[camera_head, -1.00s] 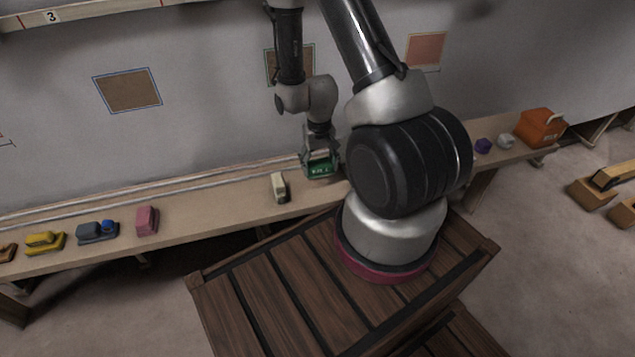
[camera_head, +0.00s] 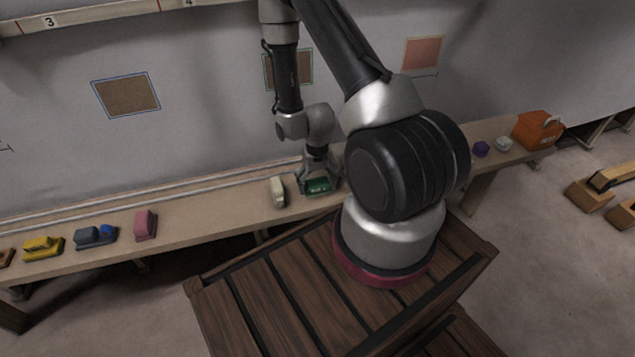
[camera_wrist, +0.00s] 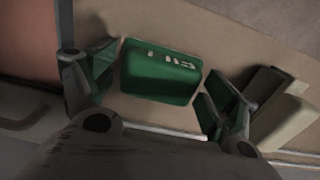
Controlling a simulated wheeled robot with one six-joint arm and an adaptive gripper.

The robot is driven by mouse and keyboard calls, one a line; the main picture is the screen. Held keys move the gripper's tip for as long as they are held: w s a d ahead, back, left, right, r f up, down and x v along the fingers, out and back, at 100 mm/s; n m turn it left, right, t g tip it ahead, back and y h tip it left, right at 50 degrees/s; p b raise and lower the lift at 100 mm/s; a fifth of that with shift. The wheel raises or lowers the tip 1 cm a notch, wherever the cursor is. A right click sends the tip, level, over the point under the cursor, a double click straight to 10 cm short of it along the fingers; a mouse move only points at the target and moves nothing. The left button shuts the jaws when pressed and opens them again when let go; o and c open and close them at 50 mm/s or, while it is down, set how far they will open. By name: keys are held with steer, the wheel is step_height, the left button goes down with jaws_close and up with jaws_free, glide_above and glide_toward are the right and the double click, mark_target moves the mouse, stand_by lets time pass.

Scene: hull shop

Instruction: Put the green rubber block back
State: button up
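The green rubber block (camera_head: 318,187), with pale lettering on one face, is on the long bench below my gripper (camera_head: 318,184). In the wrist view the block (camera_wrist: 161,72) lies between the two fingers (camera_wrist: 158,88), with a gap on each side. My gripper is open around it and not pressing on it. The block appears to rest on the bench, though its underside is hidden.
A cream block (camera_head: 278,191) stands close left of my gripper. Further left on the bench (camera_head: 205,216) are a pink block (camera_head: 145,225), a blue-grey item (camera_head: 95,237) and a yellow one (camera_head: 42,247). Purple (camera_head: 481,149) and white (camera_head: 504,144) items and an orange box (camera_head: 537,130) are right.

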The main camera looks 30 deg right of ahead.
steer(key=shift+r, duration=0.1)
step_height(320, 180, up, 12)
step_height(320, 180, up, 10)
steer(key=t, duration=0.1)
glide_above(318, 182)
steer(key=w, duration=0.1)
step_height(318, 182, up, 11)
steer(key=s+a+n+t, duration=0.1)
steer(key=s+a, duration=0.1)
steer(key=s+a+r+n+t, duration=0.1)
steer(key=s+r+n+t, duration=0.1)
steer(key=s+r, duration=1.3)
steer(key=shift+s, duration=0.2)
steer(key=shift+a, duration=0.1)
